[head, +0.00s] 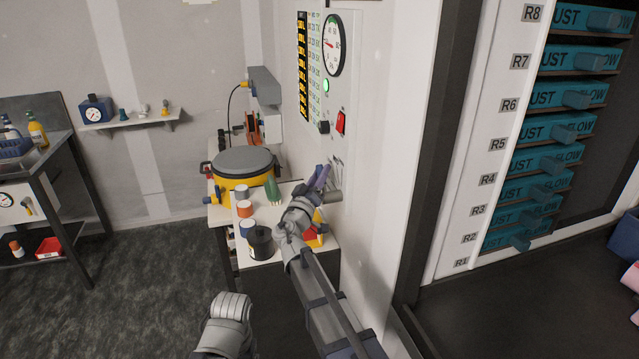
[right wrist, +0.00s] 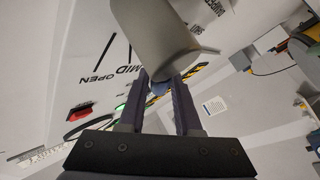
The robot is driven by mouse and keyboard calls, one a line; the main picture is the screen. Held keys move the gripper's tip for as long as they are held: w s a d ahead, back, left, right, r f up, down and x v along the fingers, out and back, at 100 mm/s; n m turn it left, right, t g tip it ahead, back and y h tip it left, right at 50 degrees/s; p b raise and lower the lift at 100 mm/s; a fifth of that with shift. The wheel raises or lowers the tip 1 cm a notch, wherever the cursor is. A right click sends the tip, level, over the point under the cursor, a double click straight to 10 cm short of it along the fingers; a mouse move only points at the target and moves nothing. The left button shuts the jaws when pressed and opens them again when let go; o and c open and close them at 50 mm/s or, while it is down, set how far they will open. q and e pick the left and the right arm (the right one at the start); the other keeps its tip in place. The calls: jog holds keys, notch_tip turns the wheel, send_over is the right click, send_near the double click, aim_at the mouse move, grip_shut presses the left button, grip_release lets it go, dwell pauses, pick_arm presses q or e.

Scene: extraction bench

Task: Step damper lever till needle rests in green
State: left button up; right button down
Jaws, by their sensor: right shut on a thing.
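The round gauge (head: 333,45) is on the white wall panel. My right gripper (head: 321,178) is at the lever, below the gauge. In the right wrist view its fingers (right wrist: 160,97) are shut on a small bluish part of the lever. My left gripper is not seen.
A green lamp (head: 325,85) and a red switch (head: 341,122) are on the panel above my right gripper. A yellow pot with a grey lid (head: 243,162) and several small jars stand on the bench to the left. A rack of teal drawers (head: 560,97) is at the right.

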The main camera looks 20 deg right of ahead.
jog(key=shift+s+r+m+t+h+b, duration=0.2)
jog(key=shift+s+m+h+b, duration=0.1)
jog(key=shift+m+h+b, duration=0.2)
jog(key=shift+s+r+m+t+h+b, duration=0.2)
jog(key=shift+s+m+h+b, duration=0.1)
jog(key=shift+m+h+b, duration=0.2)
jog(key=c, duration=0.6)
grip_release()
jog(key=b+v, duration=0.3)
jog(key=v, duration=0.4)
jog(key=shift+s+a+f, duration=0.2)
jog(key=shift+s+a, duration=0.05)
jog(key=shift+s, duration=0.05)
